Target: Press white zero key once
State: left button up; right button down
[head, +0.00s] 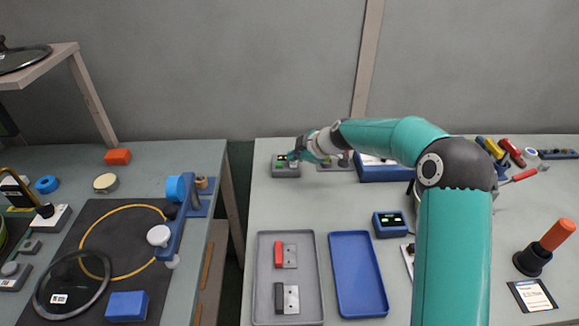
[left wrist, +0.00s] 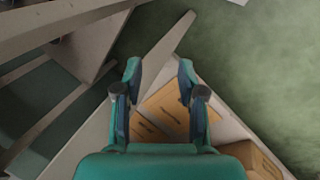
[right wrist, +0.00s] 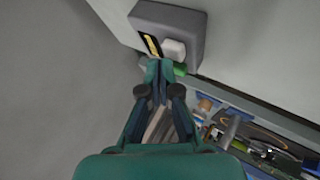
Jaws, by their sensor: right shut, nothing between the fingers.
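A grey box (head: 286,172) with a small display and a green key stands at the back left of the right-hand table. In the right wrist view the grey box (right wrist: 190,20) shows its dark display (right wrist: 151,44) with yellow marks, a white key (right wrist: 174,48) and a green key (right wrist: 180,69). My right gripper (right wrist: 160,66) is shut and empty, its tips right by the white and green keys. Whether they touch a key I cannot tell. In the head view my right gripper (head: 298,155) partly covers the box. My left gripper (left wrist: 160,72) is open and empty, above wooden boxes.
A grey tray (head: 260,280) and an empty blue tray (head: 345,275) lie at the front. The table between the grey box and the trays is clear.

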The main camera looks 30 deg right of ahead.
aim_at(295, 164)
jog(key=shift+f+b, duration=0.45)
jog(key=shift+b, duration=0.3)
dwell(1.0)
jog(key=shift+r, duration=0.1)
jog(key=shift+r+p, duration=0.35)
jog(key=shift+r, duration=0.45)
jog(key=shift+r, duration=0.1)
jog(key=shift+r+p, duration=1.25)
jog(key=shift+r, duration=1.15)
